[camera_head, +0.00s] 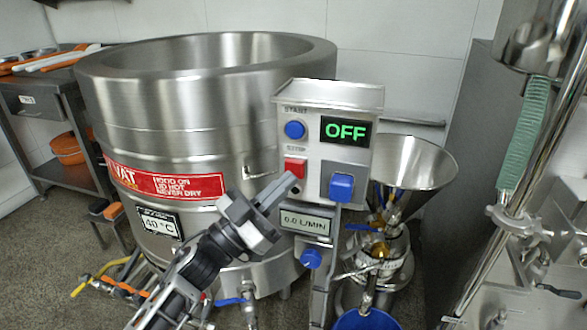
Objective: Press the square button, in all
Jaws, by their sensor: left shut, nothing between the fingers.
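A grey control box (312,92) carries the buttons. A red square button (295,167) sits on its left side under the label STOP. A larger blue square-faced knob or button (341,187) is to its right, and a round blue button (294,129) is above it under START. A display (346,130) reads OFF in green. My left gripper (291,180) comes in from the lower left, shut and empty. Its fingertips are just below the red square button and overlap its lower edge in the picture. I cannot tell whether they touch it. My right gripper is not in view.
A large steel vat (200,75) stands behind the box. A steel funnel (414,160) is at the right, above a blue bucket (366,320). A small readout (305,224) and a blue knob (311,258) are below the buttons. A steel pole (500,240) stands at the right.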

